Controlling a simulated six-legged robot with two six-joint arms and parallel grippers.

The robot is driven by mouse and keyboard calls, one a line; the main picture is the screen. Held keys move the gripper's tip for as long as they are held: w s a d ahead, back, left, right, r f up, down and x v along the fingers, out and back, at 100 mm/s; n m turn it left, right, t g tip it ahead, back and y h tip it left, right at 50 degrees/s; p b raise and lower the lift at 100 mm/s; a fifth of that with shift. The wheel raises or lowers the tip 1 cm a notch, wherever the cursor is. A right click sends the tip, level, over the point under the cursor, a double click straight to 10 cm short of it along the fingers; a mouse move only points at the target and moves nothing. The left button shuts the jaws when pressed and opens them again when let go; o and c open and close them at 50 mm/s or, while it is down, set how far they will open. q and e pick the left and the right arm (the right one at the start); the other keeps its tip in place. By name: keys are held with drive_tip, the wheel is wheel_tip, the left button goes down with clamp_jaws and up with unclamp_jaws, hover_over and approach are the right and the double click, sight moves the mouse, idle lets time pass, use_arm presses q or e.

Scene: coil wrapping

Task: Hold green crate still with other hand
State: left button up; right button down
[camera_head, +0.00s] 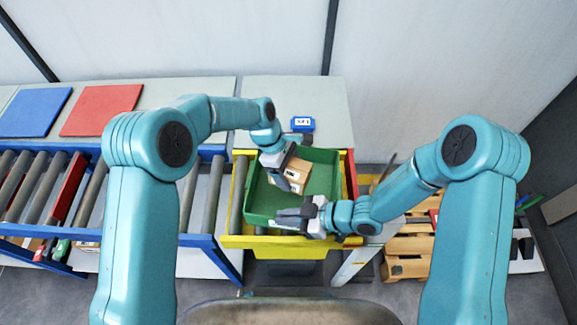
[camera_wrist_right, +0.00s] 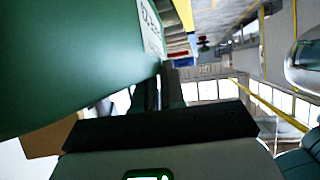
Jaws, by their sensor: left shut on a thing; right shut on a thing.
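The green crate (camera_head: 256,199) sits on the yellow-framed section of the conveyor, in the middle of the head view. A brown cardboard box (camera_head: 299,172) is inside it. My left gripper (camera_head: 290,180) reaches down into the crate and is shut on the box; its arm partly hides the box. My right gripper (camera_head: 286,214) is shut on the crate's front wall near the rim. In the right wrist view the crate's green wall (camera_wrist_right: 75,60) fills the upper left, and my right gripper's fingers (camera_wrist_right: 160,88) are at its edge.
The yellow frame (camera_head: 262,242) surrounds the crate. A roller conveyor (camera_head: 60,185) with blue rails runs to the left. A blue panel (camera_head: 34,112) and a red panel (camera_head: 100,109) lie behind it. A small blue device (camera_head: 303,124) stands behind the crate. A wooden pallet (camera_head: 408,255) is at right.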

use_arm(q)
drive_tip(key=shift+w+a+f+x, duration=0.1)
drive_tip(key=shift+w+a+x, duration=0.1)
drive_tip(key=shift+x, duration=0.9)
drive_tip(key=shift+w+a+f+x, duration=0.1)
drive_tip(key=shift+a+x, duration=0.1)
drive_tip(key=shift+x, duration=0.9)
drive_tip(key=shift+w+a+f+x, duration=0.1)
drive_tip(key=shift+a+x, duration=0.15)
drive_tip(key=shift+x, duration=0.85)
drive_tip(key=o, duration=1.6)
drive_tip(key=v, duration=1.2)
